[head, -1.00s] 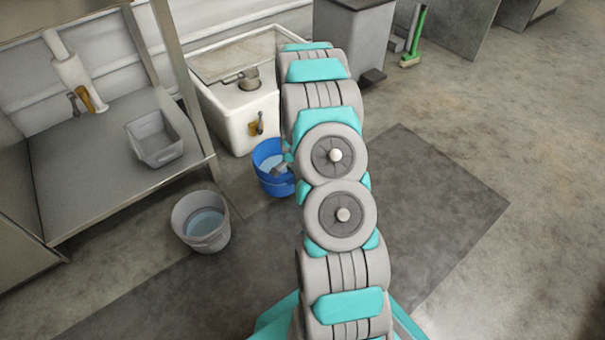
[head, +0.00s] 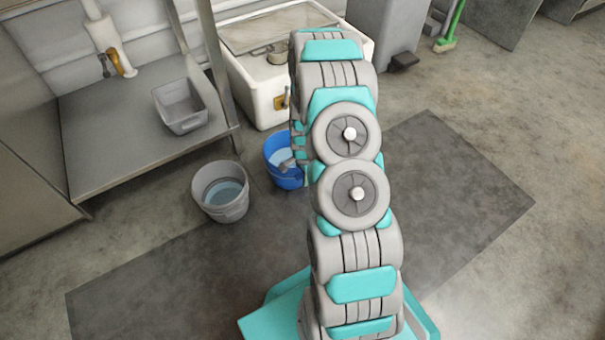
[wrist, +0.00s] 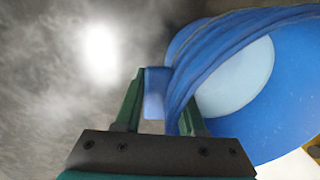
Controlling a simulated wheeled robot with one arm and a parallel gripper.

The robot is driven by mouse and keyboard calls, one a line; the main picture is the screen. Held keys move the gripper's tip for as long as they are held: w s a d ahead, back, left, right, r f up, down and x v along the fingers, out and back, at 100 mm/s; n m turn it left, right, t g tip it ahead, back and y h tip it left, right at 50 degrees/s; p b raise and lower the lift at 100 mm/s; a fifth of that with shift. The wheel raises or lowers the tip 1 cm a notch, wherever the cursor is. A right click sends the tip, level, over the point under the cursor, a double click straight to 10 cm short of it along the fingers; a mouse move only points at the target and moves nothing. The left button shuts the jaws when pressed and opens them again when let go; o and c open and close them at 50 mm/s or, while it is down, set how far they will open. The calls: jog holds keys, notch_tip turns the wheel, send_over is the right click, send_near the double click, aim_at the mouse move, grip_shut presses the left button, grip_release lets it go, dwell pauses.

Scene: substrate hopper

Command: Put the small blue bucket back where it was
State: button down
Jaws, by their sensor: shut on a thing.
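The small blue bucket (head: 287,182) is in front of the white sink unit in the head view, partly hidden behind my arm. It seems upright, with pale liquid inside. In the wrist view the blue bucket (wrist: 280,125) fills the right side, with a pale round surface within its rim. In the head view my gripper is mostly hidden by the arm. I cannot tell whether the bucket touches the floor.
A grey bucket (head: 222,203) with liquid stands to the left of the blue one. A steel table (head: 125,130) holds a grey basin (head: 182,118). The white sink unit (head: 262,98) stands behind. A dark mat (head: 455,180) covers the floor; the right side is clear.

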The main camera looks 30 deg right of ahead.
jog(key=shift+w, duration=0.1)
jog(key=c, duration=0.5)
grip_release()
jog(key=shift+r, duration=0.1)
jog(key=shift+r, duration=0.65)
jog(key=s+a+r+n, duration=0.2)
jog(key=s+a+r, duration=0.1)
jog(key=r, duration=0.6)
jog(key=s+a+r+n+p, duration=0.1)
jog(key=s+a+r+n, duration=0.15)
jog(key=r, duration=0.55)
jog(key=s+a+r+n, duration=0.2)
jog(key=a+r, duration=0.2)
jog(key=r, duration=0.5)
jog(key=s+a+r+n+g, duration=0.1)
jog(key=s+a+r+n, duration=0.1)
jog(key=s, duration=0.6)
jog(key=s+a+r+n+g, duration=0.1)
jog(key=s+a+r+n, duration=0.2)
jog(key=s+r+n, duration=0.2)
jog(key=s+a+r+n, duration=0.3)
jog(key=s+r, duration=0.4)
jog(key=s, duration=0.4)
jog(key=shift+s+n+g, duration=0.3)
jog(key=shift+n+g, duration=0.1)
jog(key=shift+n, duration=0.15)
